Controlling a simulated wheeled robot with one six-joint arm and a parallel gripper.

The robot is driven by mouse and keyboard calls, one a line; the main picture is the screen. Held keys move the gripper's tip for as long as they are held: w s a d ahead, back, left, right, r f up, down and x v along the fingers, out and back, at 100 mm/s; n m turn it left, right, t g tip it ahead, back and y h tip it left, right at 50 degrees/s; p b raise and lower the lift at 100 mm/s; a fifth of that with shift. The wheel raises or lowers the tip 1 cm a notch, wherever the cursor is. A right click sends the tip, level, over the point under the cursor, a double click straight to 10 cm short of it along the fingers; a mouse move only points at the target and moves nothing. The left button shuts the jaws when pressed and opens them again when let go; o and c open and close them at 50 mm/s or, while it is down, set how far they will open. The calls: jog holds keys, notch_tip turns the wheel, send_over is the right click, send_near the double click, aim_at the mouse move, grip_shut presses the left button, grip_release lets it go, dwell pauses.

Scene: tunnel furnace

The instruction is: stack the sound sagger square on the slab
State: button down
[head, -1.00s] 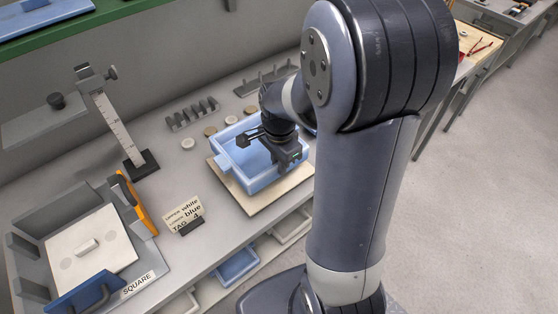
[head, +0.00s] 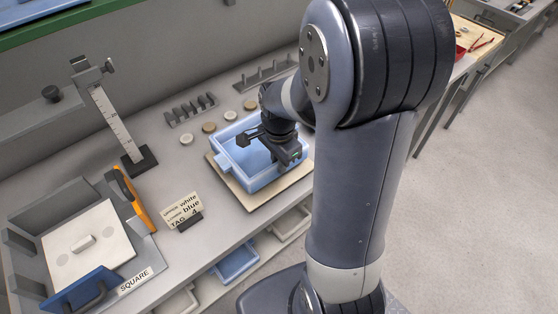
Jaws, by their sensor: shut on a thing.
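The fingertips are partly hidden by the gripper's body. The sagger's far right corner is hidden by my arm.
A card (head: 181,208) reads upper white, lower blue, tag 4. A tray marked SQUARE (head: 135,281) holds a white plate (head: 88,246). An orange-handled tool (head: 131,190) and an upright gauge (head: 112,118) stand left. Small discs (head: 208,127) and a rack (head: 190,111) lie behind.

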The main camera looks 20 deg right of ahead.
jog(key=shift+f+b, duration=0.85)
jog(key=shift+f, duration=0.35)
jog(key=shift+f+b, duration=0.35)
jog(key=shift+f, duration=0.05)
jog(key=c, duration=1.3)
grip_release()
jog(key=shift+c, duration=0.2)
notch_tip(320, 180, up, 11)
jog(key=shift+f, duration=0.1)
